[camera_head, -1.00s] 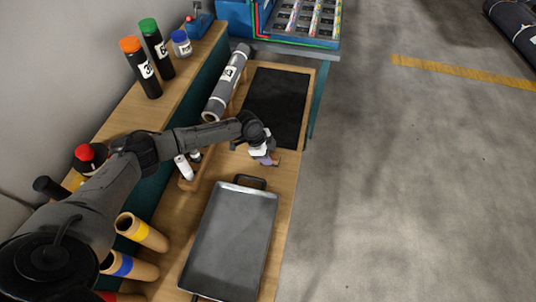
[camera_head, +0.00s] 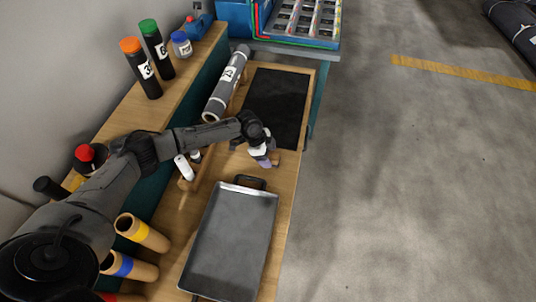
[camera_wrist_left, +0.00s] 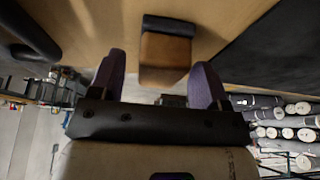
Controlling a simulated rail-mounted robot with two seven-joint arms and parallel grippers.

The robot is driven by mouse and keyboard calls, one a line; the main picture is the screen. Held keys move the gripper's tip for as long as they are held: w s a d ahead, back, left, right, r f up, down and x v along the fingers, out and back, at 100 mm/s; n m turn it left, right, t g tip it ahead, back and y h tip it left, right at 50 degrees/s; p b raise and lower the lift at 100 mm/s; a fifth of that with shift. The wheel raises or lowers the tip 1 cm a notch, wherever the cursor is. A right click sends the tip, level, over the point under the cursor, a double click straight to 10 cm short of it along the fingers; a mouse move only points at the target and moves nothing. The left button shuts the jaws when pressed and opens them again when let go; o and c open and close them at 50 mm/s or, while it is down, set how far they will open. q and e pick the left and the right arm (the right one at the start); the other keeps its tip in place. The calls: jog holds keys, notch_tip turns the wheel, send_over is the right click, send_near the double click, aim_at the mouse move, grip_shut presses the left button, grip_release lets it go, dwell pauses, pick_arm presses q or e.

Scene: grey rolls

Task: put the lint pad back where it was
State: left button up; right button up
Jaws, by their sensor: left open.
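The lint pad appears to be the small wooden block with a black face (camera_wrist_left: 166,50), seen in the left wrist view on the wooden bench top. In the head view only a bit of brown wood (camera_head: 277,158) shows beside the gripper. My left gripper (camera_head: 266,160) is low over the bench, between the metal tray and the black mat. In the left wrist view its two purple fingers (camera_wrist_left: 160,80) are apart, one on each side of the block's near end, with gaps visible. My right gripper is not in view.
A metal tray (camera_head: 230,240) lies in front, and a black mat (camera_head: 276,105) lies behind. A grey roll (camera_head: 227,83) rests along the bench's left side. Bottles (camera_head: 140,68) stand on the raised shelf. Cardboard tubes (camera_head: 141,232) are near my arm.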

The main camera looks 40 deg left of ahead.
pick_arm(q)
jog(key=p+v, duration=0.1)
jog(key=v, duration=1)
jog(key=shift+a+r, duration=0.2)
jog(key=shift+r, duration=0.15)
